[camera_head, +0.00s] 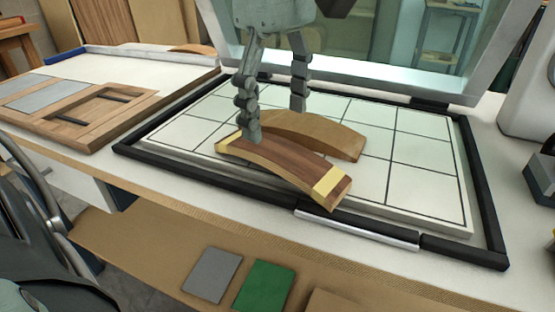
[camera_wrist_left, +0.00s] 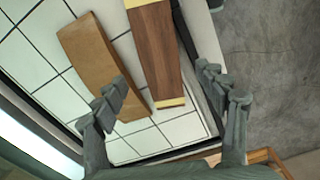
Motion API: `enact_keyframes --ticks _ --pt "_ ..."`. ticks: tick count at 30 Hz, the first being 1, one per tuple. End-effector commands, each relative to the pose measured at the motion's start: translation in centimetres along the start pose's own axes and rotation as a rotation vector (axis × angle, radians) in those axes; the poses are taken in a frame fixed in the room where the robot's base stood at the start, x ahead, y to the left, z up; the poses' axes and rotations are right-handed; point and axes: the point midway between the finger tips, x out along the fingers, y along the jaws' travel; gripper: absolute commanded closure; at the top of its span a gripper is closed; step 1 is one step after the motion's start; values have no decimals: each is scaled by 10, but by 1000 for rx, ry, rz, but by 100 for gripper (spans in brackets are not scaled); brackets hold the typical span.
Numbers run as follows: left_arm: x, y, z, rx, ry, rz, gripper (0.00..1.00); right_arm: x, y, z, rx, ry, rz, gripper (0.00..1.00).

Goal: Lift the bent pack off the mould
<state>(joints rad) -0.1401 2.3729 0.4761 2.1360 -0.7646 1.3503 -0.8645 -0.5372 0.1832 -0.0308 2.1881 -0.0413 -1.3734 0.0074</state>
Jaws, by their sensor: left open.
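The bent pack (camera_head: 283,168) is a dark brown arched strip with a yellow band at each end. It lies beside the mould (camera_head: 318,133), on its near side, and its right end reaches over the black front rail. The mould is a lighter brown curved block on the gridded bed. In the left wrist view the pack (camera_wrist_left: 157,50) and the mould (camera_wrist_left: 93,60) lie side by side with a gap. My left gripper (camera_head: 272,120) is open and empty above them. One finger overlaps the pack's left end in the head view; contact is unclear. My right gripper is not in view.
A black frame (camera_head: 190,178) edges the gridded bed (camera_head: 425,160), with a raised glazed lid (camera_head: 370,45) behind. A wooden frame panel (camera_head: 75,115) lies at the left. Grey (camera_head: 213,275) and green (camera_head: 264,287) sheets lie on the lower shelf. The bed's right part is clear.

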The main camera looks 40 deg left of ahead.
Motion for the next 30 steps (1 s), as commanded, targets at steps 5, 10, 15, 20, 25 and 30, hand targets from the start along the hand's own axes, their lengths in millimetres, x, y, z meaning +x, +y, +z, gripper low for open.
enact_keyframes --ticks 5,10,15,20,25,30 --pt "26 -1 1 1 0 -4 28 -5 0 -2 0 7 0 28" --pt "46 -1 1 0 -1 -1 28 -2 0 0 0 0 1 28" --pt "49 -1 1 1 -1 1 28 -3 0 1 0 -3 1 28" --pt "49 -1 1 1 -1 2 35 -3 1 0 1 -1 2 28" --pt "48 -1 1 1 -1 2 56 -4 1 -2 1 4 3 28" --pt "48 -1 1 1 -1 2 77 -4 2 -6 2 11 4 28"
